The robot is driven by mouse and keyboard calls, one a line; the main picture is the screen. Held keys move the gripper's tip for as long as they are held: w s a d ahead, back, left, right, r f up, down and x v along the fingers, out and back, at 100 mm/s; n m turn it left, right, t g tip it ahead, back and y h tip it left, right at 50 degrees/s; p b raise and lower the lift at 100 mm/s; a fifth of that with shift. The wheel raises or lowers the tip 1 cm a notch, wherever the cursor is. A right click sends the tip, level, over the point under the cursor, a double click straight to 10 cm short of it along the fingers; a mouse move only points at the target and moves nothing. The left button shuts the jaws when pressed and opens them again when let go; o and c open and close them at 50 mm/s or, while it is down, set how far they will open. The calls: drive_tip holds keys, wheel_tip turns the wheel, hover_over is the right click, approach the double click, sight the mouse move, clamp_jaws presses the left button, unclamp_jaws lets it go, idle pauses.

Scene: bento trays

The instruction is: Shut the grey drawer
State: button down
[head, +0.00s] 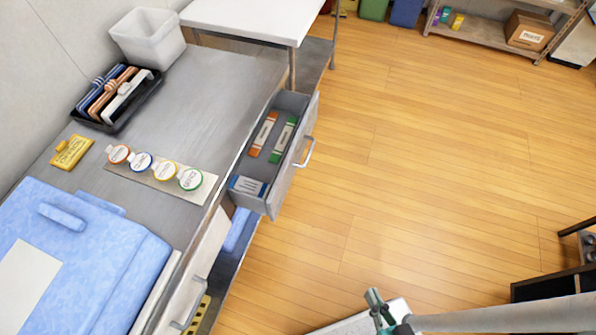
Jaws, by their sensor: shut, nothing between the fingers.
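The grey drawer (306,143) stands pulled out from under the metal counter, in the middle of the head view. Its front has a light bar handle (306,153) facing right. Inside lie an orange-and-white packet (263,134), a green-and-white packet (283,139) and a blue box (248,186). My gripper (373,298) is at the bottom of the view, well below and to the right of the drawer, apart from it. It is shut and empty.
The counter (220,80) carries a black tray (118,120), a white bin (148,38), a row of round-lidded containers (166,171) and blue cloth (90,250). A white table (250,15) adjoins behind. Wooden floor (400,170) right of the drawer is clear.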

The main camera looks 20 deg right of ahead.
drive_tip(key=w+a+f+m+g+y, duration=0.1)
drive_tip(key=w+f+m, duration=0.25)
drive_tip(key=f, duration=0.35)
drive_tip(key=w+f+m+g+y, duration=0.1)
drive_tip(key=w+f+m+g, duration=0.15)
drive_tip(key=f+m, duration=0.35)
drive_tip(key=m+t+y, duration=0.2)
drive_tip(key=m+y, duration=0.9)
drive_tip(key=y, duration=0.2)
approach(288, 178)
drive_tip(key=shift+g, duration=0.25)
drive_tip(key=x, duration=0.7)
drive_tip(key=shift+w+d+f, duration=0.1)
drive_tip(key=shift+w+f, duration=0.1)
drive_tip(key=shift+w, duration=0.1)
